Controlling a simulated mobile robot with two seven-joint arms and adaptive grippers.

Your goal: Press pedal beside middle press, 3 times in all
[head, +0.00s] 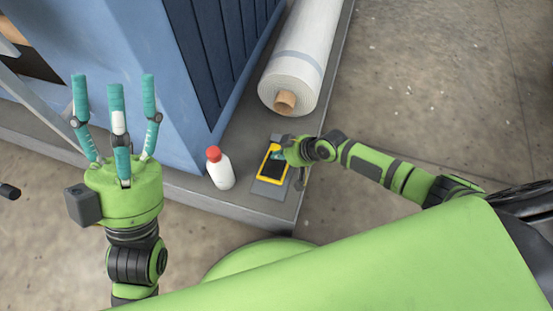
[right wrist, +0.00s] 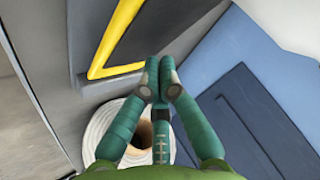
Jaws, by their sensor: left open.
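The pedal (head: 270,173) is a black pad in a yellow frame, set on the grey platform beside the blue press. Its yellow edge (right wrist: 112,42) shows at the top of the right wrist view. My right gripper (head: 277,155) is over the pedal's far part and hides some of it. In the right wrist view its teal fingertips (right wrist: 157,66) are together with nothing between them, close to the pad. I cannot tell whether they touch it. My left gripper (head: 114,85) has its fingers spread and empty, pointing up, away from the pedal.
A white bottle with a red cap (head: 219,169) stands left of the pedal. A big white roll (head: 300,60) with a brown core lies behind it. The blue press (head: 170,80) rises at the left. Concrete floor (head: 430,80) is clear at the right.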

